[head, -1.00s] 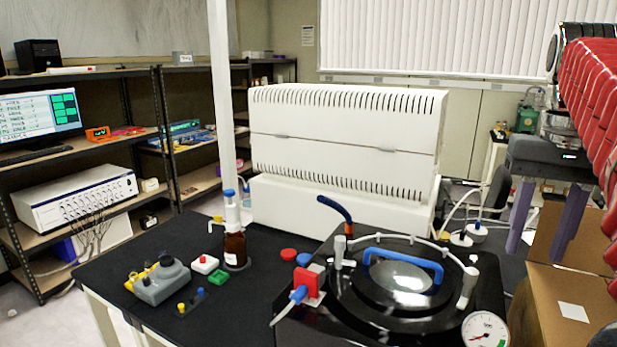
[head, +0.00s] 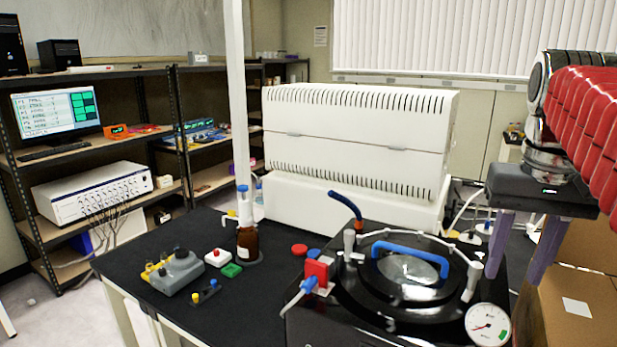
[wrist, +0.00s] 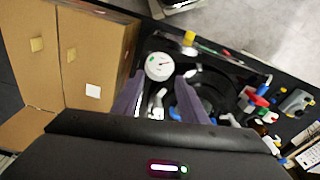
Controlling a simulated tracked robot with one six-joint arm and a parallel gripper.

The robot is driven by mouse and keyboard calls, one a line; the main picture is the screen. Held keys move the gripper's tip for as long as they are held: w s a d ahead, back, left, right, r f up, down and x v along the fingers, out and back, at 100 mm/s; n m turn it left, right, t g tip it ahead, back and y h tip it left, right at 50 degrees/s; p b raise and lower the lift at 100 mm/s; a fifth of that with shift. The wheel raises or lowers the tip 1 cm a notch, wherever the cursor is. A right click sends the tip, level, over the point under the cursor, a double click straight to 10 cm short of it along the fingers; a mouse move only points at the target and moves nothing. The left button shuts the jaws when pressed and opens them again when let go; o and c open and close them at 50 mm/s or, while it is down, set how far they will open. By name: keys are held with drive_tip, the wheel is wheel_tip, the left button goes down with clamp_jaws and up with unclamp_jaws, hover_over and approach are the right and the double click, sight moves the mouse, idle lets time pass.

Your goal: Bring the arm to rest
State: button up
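My gripper (head: 514,245) hangs at the right of the head view, pointing down, with its two purple fingers apart and nothing between them. In the wrist view the gripper (wrist: 150,98) also shows its fingers spread, with the freeze dryer's top beyond them. My red-sleeved arm comes in from the right edge above it. The gripper appears to the right of the round black lid (head: 405,275) with its blue handle (head: 410,247), apart from it in the picture.
A pressure gauge (head: 487,325) sits at the dryer's front right. Cardboard boxes (head: 570,305) stand below and right of the gripper. A brown bottle (head: 247,243), a grey device (head: 177,273) and small coloured parts lie on the black bench. The large white unit (head: 360,140) stands behind.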

drive_tip(key=s+a+f+n+t, duration=0.2)
drive_tip(key=a+f, duration=0.7)
drive_tip(key=f, duration=0.1)
drive_tip(key=s+a+f+n+t, duration=0.2)
drive_tip(key=s+a+f+n, duration=0.1)
drive_tip(key=a+f, duration=0.6)
drive_tip(key=shift+f+t+y, duration=0.3)
drive_tip(key=shift+f, duration=0.2)
drive_tip(key=shift+c, duration=0.4)
